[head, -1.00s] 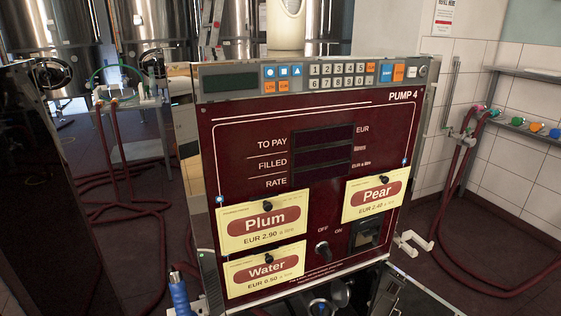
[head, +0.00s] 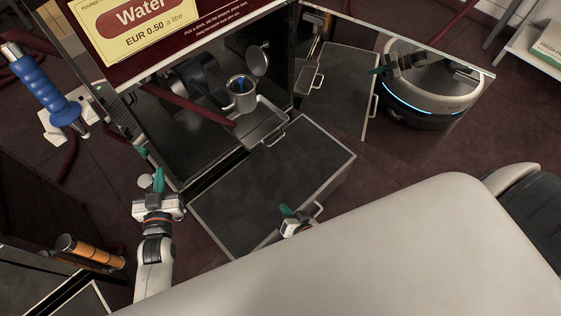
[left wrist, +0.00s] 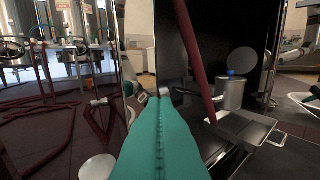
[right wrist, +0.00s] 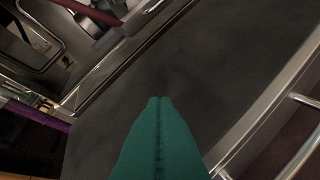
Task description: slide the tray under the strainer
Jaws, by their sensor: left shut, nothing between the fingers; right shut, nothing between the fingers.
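The strainer (head: 240,98) looks like a metal pot with its round lid raised and something blue in its mouth. It stands in the pump's open lower bay and also shows in the left wrist view (left wrist: 231,95). The metal tray (head: 262,126), with a bar handle at its front, sticks out below and in front of the strainer; it also shows in the left wrist view (left wrist: 240,131). How far it reaches beneath is hidden. My left gripper (head: 142,153) is shut and empty, left of the bay. My right gripper (head: 285,210) is shut and empty, over the dark drawer's front part.
A dark-topped drawer (head: 250,185) with a handle extends in front of the bay. A dark red hose (head: 200,108) crosses the bay. A blue-gripped nozzle (head: 45,88) hangs at left. A mirror-like panel (head: 335,95) at right reflects the drawer, the tray and my body.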

